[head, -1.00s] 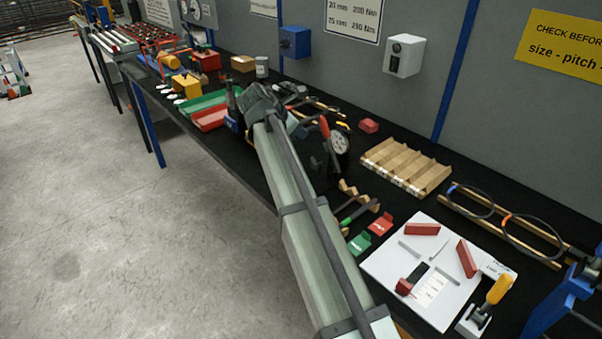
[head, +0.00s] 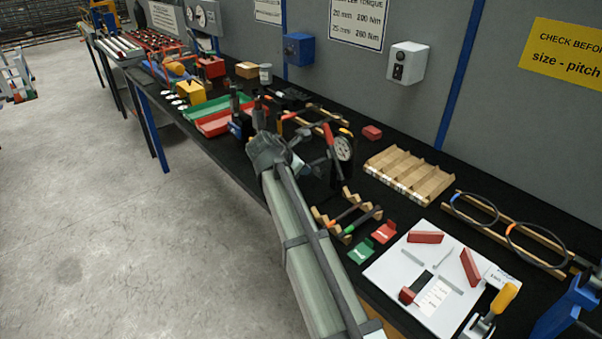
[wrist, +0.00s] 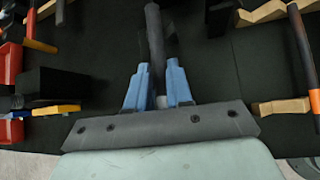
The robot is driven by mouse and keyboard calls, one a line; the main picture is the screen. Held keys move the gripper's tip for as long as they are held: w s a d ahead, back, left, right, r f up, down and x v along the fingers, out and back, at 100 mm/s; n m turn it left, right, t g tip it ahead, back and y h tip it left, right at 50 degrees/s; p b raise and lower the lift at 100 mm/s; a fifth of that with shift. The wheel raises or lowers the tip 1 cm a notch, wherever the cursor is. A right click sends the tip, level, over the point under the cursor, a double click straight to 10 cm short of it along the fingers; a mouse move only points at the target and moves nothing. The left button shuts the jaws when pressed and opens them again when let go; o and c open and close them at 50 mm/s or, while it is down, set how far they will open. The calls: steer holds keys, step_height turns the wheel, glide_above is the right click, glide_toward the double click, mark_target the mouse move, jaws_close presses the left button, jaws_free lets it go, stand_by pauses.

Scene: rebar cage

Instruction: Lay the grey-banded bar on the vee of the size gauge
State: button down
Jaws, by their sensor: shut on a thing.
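In the wrist view, the blue fingers of my gripper (wrist: 155,90) are shut on a dark bar (wrist: 154,35), which runs away from me beyond the fingertips. A paler grey patch shows on it between the fingers. In the head view, my arm hides the grip and most of the bar. A dial gauge (head: 343,148) with a red lever stands right of my arm's end. A blue-based device with a dark post (head: 238,115) stands to the left. I cannot tell for certain which is the size gauge, and no vee shows clearly.
A wooden rack (head: 345,217) with an orange-banded and a green-banded bar lies right of my arm; its edge shows in the wrist view (wrist: 280,107). Green and red trays (head: 215,122) lie left. A white board (head: 395,270) with red blocks lies at the front right.

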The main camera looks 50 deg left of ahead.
steer(key=shift+f, duration=1.1)
steer(key=c, duration=1)
jaws_free()
steer(key=shift+f, duration=0.1)
steer(key=v, duration=1.2)
